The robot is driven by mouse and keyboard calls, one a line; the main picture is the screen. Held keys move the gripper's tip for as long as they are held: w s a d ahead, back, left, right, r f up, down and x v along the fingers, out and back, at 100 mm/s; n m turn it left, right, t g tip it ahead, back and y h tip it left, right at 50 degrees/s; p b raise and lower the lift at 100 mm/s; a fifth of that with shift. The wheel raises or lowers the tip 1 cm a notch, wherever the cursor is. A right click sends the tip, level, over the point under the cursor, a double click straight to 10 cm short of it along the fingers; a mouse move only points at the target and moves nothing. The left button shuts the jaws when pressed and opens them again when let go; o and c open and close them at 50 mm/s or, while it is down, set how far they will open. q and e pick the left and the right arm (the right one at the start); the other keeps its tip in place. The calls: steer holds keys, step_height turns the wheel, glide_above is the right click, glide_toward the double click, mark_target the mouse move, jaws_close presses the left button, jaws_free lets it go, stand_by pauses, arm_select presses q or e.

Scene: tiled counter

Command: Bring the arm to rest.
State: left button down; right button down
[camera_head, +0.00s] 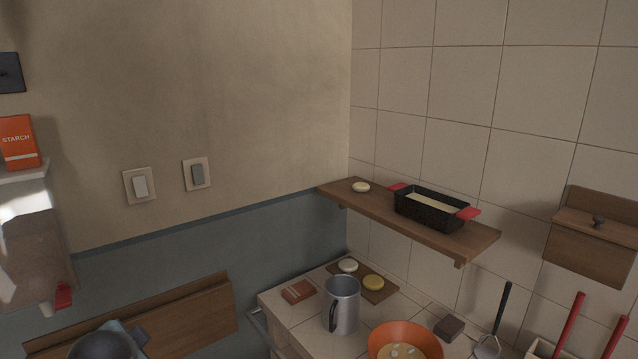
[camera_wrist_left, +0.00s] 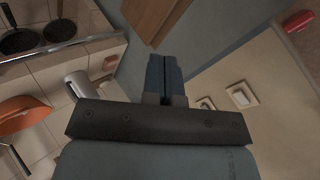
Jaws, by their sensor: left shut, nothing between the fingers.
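My left gripper (camera_wrist_left: 165,60) shows in the left wrist view with its two blue fingers pressed together. It is shut and empty. Nothing touches its fingertips, and it points toward the blue-grey lower wall and a wooden board (camera_wrist_left: 155,15). In the head view a dark rounded part, likely of my left arm, shows at the bottom left edge; its fingers cannot be made out there. My right gripper is in neither view.
The tiled counter holds a metal mug (camera_head: 342,305), an orange bowl (camera_head: 405,335) and a small board (camera_head: 378,292). A wooden shelf (camera_head: 470,240) above carries a black loaf pan (camera_head: 430,210). Wall switches (camera_head: 140,186) are at left. The wall between is bare.

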arm_select(q)
steer(key=s+d+f+n+g+h, duration=0.25)
steer(key=s+f, duration=0.25)
steer(key=s, duration=0.3)
steer(key=s+d+f+n+g+h, duration=0.1)
steer(key=s+d+f, duration=0.3)
steer(key=s, duration=0.5)
steer(key=s+d+f+n+g+h, duration=0.1)
steer(key=s+d+f+n+g, duration=0.1)
steer(key=s+f, duration=0.5)
steer(key=w+d+f+m+t+h+p, duration=0.1)
steer(key=w+d+f+t+h+p, duration=0.1)
steer(key=d+f+t, duration=0.4)
steer(key=shift+w+d+f+t+h, duration=0.4)
steer(key=shift+w+f+t, duration=0.65)
steer(key=shift+f, duration=1.05)
steer(key=shift+w+m, duration=0.2)
steer(key=shift+m, duration=0.05)
